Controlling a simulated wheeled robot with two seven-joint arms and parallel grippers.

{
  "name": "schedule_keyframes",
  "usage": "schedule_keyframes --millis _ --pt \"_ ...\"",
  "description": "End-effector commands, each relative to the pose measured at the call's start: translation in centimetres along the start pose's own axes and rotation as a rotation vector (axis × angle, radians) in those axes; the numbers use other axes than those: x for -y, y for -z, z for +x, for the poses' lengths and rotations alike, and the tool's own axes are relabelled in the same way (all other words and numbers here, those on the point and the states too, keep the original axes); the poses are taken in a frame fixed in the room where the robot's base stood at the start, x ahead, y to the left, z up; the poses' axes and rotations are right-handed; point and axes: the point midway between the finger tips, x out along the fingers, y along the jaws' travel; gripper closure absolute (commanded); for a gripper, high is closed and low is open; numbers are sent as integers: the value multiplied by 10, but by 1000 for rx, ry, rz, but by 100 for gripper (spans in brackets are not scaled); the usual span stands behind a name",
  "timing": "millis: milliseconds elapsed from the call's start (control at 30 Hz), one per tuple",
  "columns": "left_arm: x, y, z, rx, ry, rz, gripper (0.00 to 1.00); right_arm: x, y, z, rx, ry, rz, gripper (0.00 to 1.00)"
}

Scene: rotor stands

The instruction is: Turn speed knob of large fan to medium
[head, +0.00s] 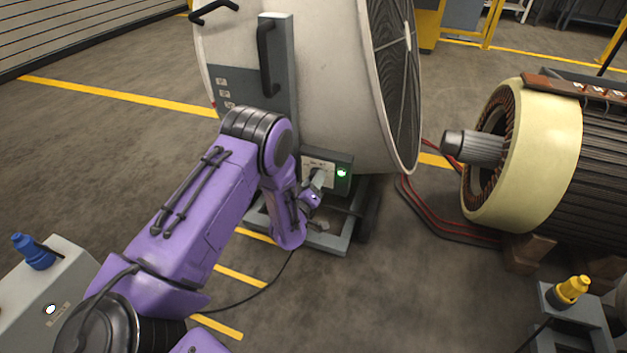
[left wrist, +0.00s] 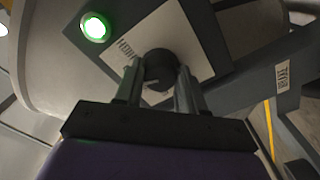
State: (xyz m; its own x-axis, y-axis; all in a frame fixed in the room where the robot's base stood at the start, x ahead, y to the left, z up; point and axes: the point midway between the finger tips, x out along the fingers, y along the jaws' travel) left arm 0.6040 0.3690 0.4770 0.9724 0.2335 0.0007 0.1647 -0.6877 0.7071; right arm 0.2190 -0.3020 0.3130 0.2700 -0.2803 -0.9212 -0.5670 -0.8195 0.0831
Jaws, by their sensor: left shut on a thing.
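The large fan (head: 330,80) is a big white drum with a dark grille, standing on a grey frame. Its control box (head: 342,163) is low on the side, with a lit green light (head: 341,173) and a pale label plate. The green light also shows in the left wrist view (left wrist: 95,27). The black speed knob (left wrist: 160,69) sits on the pale plate (left wrist: 190,50), where only part of the lettering is readable. My left gripper (left wrist: 160,80) is shut on the knob, one finger on each side. In the head view my left gripper (head: 316,182) is at the control box. My right gripper is out of view.
A large motor with a cream ring (head: 545,140) stands at the right on wooden blocks. Red and black cables (head: 440,225) lie on the floor beside the fan. Grey boxes with a blue plug (head: 33,251) and a yellow plug (head: 571,290) stand in front.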

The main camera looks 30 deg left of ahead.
Motion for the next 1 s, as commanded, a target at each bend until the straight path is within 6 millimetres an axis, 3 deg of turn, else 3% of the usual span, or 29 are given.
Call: schedule_keyframes --millis 467,500,567,867,1000 --pt "2 -1 -1 2 3 14 91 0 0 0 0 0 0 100" --pt "2 -1 -1 2 3 14 54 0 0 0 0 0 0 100" --pt "1 -1 -1 2 3 13 35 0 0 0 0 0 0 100" --pt "0 0 -2 1 1 13 35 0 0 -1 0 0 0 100" --pt "-1 0 -20 6 2 14 35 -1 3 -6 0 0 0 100"
